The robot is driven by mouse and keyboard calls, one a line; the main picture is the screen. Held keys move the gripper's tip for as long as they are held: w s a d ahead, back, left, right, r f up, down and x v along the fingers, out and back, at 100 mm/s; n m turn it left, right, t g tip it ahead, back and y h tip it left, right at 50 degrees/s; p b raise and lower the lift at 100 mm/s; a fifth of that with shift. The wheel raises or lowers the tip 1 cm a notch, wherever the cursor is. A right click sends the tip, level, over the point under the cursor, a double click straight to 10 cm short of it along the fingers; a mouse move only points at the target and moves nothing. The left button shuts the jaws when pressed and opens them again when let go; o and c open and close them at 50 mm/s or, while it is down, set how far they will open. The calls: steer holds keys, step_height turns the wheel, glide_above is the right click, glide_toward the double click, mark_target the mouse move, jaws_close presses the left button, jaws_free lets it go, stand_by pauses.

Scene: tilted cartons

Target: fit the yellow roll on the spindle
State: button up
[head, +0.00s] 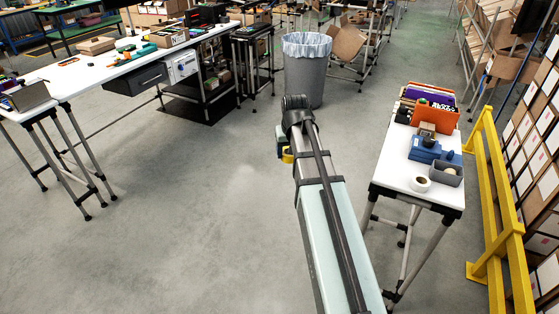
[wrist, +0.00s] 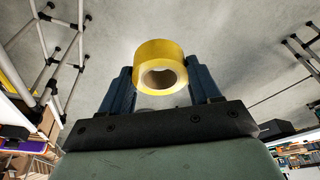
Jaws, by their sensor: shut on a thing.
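The yellow roll (wrist: 158,50) sits between the two blue fingers of my gripper (wrist: 160,82) in the wrist view, with its hole facing the camera. The gripper is shut on it and holds it in the air over the floor. In the head view, only a bit of the yellow roll (head: 287,155) shows beside my gripper (head: 282,146), left of the arm's end; the arm hides the rest. I cannot make out the spindle for certain in either view.
A waste bin (head: 305,78) stands ahead. Floor on the left is clear.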

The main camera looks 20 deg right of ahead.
steer(key=s+d+r+m+h, duration=0.15)
steer(key=d+r, duration=0.45)
steer(key=d, duration=1.2)
steer(key=s+d+r+m, duration=0.1)
steer(key=d+r+m, duration=0.4)
steer(key=d, duration=1.3)
steer(key=shift+m+g, duration=0.35)
steer(key=shift+g, duration=0.15)
steer(key=s+d+f, duration=0.2)
steer(key=s+d, duration=0.2)
steer(key=d, duration=0.3)
steer(key=s+d+f, duration=0.3)
steer(key=s+d, duration=0.2)
steer(key=d, duration=0.2)
steer(key=s+d+f, duration=0.3)
steer(key=s+d, duration=0.1)
steer(key=d, duration=0.3)
steer(key=shift+s+f, duration=0.15)
steer(key=shift+s, duration=0.05)
steer(key=shift+s+d+f, duration=0.25)
steer(key=shift+f, duration=0.25)
steer(key=shift+f, duration=0.1)
